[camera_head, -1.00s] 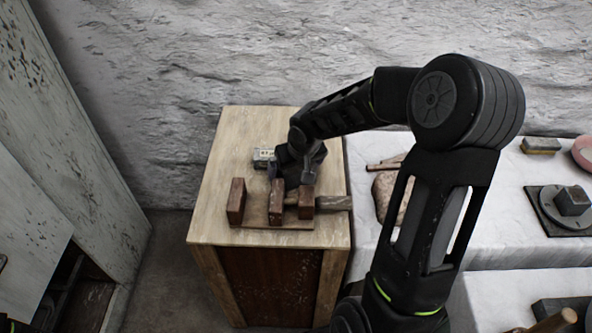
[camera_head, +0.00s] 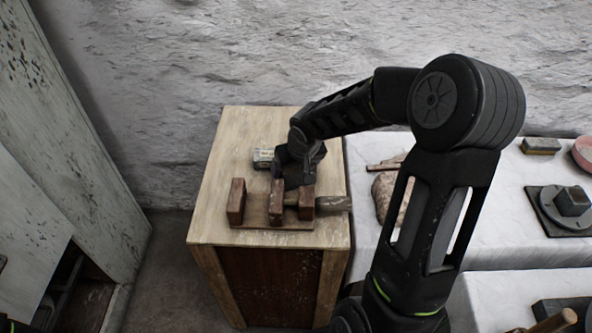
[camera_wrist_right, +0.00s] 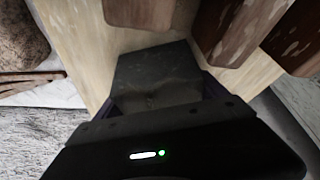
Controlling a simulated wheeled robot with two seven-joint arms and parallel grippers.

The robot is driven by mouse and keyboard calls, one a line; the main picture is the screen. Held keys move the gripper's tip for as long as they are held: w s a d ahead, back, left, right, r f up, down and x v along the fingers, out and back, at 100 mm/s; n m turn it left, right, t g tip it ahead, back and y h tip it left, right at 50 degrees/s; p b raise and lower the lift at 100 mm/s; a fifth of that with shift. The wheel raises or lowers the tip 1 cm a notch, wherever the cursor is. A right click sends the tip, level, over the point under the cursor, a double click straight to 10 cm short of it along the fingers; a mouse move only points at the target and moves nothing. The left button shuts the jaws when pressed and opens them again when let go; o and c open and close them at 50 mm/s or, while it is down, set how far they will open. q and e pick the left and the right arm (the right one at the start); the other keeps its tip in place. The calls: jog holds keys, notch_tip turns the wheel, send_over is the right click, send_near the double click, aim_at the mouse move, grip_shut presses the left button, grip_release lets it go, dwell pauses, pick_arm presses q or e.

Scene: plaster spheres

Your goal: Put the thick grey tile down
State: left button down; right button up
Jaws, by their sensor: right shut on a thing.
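My right gripper (camera_head: 292,180) reaches down over the wooden cabinet top (camera_head: 228,150), behind the row of brown blocks. In the right wrist view its jaws (camera_wrist_right: 158,100) are shut on the thick grey tile (camera_wrist_right: 155,72), a dark grey block with a flat face. The tile is low over the pale wood, close to the brown blocks; I cannot tell whether it touches the top. The gripper and arm hide much of it in the head view.
Several upright brown blocks (camera_head: 236,202) stand on a thin board at the cabinet's front. A cloth-covered table (camera_head: 500,190) with stone pieces adjoins at right. The cabinet top's back left is clear.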

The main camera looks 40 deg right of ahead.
jog(key=c, duration=0.9)
jog(key=shift+w+r, duration=0.1)
jog(key=shift+c, duration=0.3)
jog(key=shift+r, duration=0.1)
notch_tip(320, 180, up, 10)
jog(key=shift+f+p, duration=0.1)
jog(key=shift+p, duration=0.55)
